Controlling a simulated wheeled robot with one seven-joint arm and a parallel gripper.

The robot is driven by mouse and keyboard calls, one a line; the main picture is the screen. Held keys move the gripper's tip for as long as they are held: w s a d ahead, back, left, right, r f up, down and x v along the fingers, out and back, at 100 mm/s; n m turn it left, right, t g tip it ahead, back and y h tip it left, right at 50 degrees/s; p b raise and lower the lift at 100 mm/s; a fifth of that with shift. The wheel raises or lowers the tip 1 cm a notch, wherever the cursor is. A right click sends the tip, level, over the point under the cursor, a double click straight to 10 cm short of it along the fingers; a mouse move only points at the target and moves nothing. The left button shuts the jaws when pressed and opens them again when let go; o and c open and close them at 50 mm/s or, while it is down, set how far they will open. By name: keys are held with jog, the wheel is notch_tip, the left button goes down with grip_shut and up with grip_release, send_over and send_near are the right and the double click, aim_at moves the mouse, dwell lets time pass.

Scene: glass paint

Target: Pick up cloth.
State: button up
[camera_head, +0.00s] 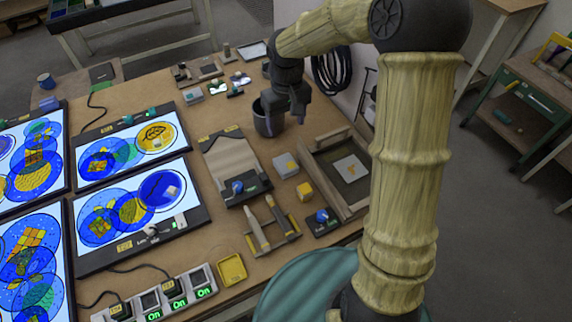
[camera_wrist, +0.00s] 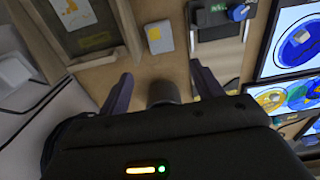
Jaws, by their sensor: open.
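No thing in view is certainly a cloth. A small pale grey square (camera_head: 286,165) that could be a folded cloth lies on the table in the head view. It seems to be the pale square with a yellow mark (camera_wrist: 160,42) in the wrist view. My gripper (camera_head: 289,117) is open and empty, pointing down at the far right part of the table, apart from the square. In the wrist view its two fingers (camera_wrist: 163,86) are spread wide, with a dark cup (camera_wrist: 162,93) seen between them. The same cup (camera_head: 264,121) stands beside the gripper in the head view.
A yellow block (camera_head: 304,191) lies near the grey square. A framed wooden tray (camera_head: 326,155) is to its right, and a beige sheet (camera_head: 229,152) to its left. Lit glass panels (camera_head: 125,147) cover the left side. Bare table shows around the square.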

jog(key=p, duration=0.1)
send_over(286, 163)
jog(key=f, duration=1.2)
jog(key=shift+s+f, duration=0.1)
jog(key=shift+s, duration=0.1)
jog(key=shift+f, duration=0.1)
jog(key=shift+w+f+p, duration=0.15)
jog(key=shift+f+p, duration=0.3)
jog(key=shift+f, duration=0.8)
jog(key=shift+w+f+p, duration=0.1)
jog(key=shift+f+p, duration=0.3)
jog(key=shift+f, duration=0.85)
jog(key=c, duration=0.8)
jog(key=shift+o, duration=0.2)
jog(key=shift+r, duration=0.15)
notch_tip(286, 163, up, 10)
jog(key=b, duration=0.1)
